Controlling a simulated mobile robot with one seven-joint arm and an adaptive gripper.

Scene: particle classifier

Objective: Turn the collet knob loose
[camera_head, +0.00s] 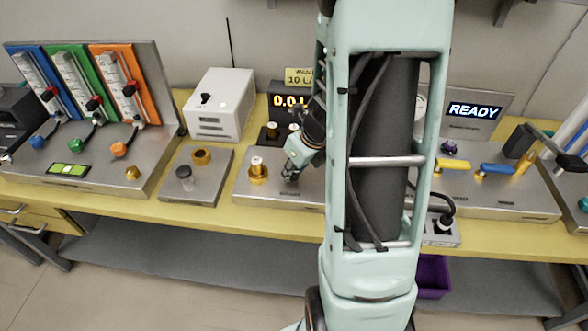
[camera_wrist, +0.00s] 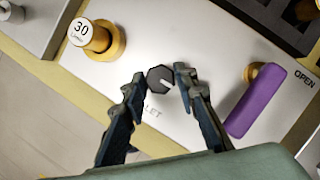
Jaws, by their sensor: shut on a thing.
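The collet knob (camera_wrist: 160,79) is a small dark grey knob with a white pointer line, on a pale metal panel (camera_wrist: 200,45). Part of the label "LET" shows beside it in the wrist view. My gripper (camera_wrist: 158,82) has one finger on either side of the knob and is shut on it. The pointer line points to the right and slightly up in the wrist view. In the head view my gripper (camera_head: 290,174) reaches down to the panel, and I cannot make out the knob there.
A brass fitting with a white "30" cap (camera_wrist: 88,36) stands left of the knob. A purple lever (camera_wrist: 268,100) labelled OPEN lies close on the right. In the head view, a white box (camera_head: 220,105) and a small plate with fittings (camera_head: 210,190) stand left of my arm.

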